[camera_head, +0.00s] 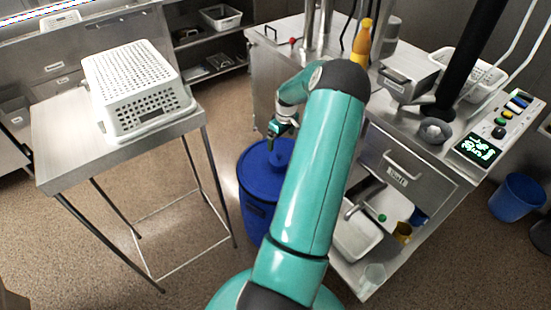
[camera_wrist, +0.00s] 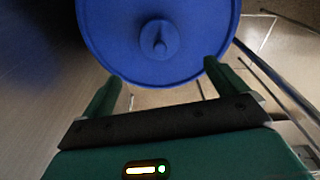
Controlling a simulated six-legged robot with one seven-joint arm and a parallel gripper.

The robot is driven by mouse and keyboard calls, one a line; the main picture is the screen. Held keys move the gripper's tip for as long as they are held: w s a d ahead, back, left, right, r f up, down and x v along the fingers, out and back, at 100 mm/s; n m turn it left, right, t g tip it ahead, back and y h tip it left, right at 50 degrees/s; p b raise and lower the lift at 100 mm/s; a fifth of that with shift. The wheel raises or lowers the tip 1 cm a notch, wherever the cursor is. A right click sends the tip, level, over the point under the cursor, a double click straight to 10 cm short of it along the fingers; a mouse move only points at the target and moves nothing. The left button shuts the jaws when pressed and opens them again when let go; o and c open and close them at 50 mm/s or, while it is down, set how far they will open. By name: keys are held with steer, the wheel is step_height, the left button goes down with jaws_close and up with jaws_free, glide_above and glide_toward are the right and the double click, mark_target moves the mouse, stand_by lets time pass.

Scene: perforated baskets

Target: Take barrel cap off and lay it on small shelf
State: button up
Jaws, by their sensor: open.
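The blue barrel (camera_head: 254,207) stands on the floor in the middle, partly hidden by my arm. Its round blue cap (camera_head: 256,168) is on top; in the wrist view the cap (camera_wrist: 115,40) shows a raised central knob (camera_wrist: 159,38). My gripper (camera_head: 277,130) is above the barrel. In the wrist view my gripper (camera_wrist: 161,72) is open and empty, its two fingers spread on either side near the cap's lower edge, with the knob beyond the fingertips. A small steel stand (camera_head: 62,133) at left may be the small shelf.
A white perforated basket (camera_head: 135,85) lies upside down on the stand, with bare top in front and left. A steel workbench (camera_head: 430,165) with drawers, an orange bottle (camera_head: 362,42) and a control panel (camera_head: 500,125) is at right. Floor (camera_head: 185,225) between is clear.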

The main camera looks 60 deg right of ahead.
mark_target(280, 154)
step_height(280, 154, down, 6)
steer(key=shift+w+d+f, duration=0.1)
steer(key=shift+w+d, duration=0.05)
steer(key=f, duration=0.5)
steer(key=shift+w+f, duration=0.25)
steer(key=shift+w, duration=0.1)
steer(key=shift+c, duration=0.3)
steer(key=c, duration=1)
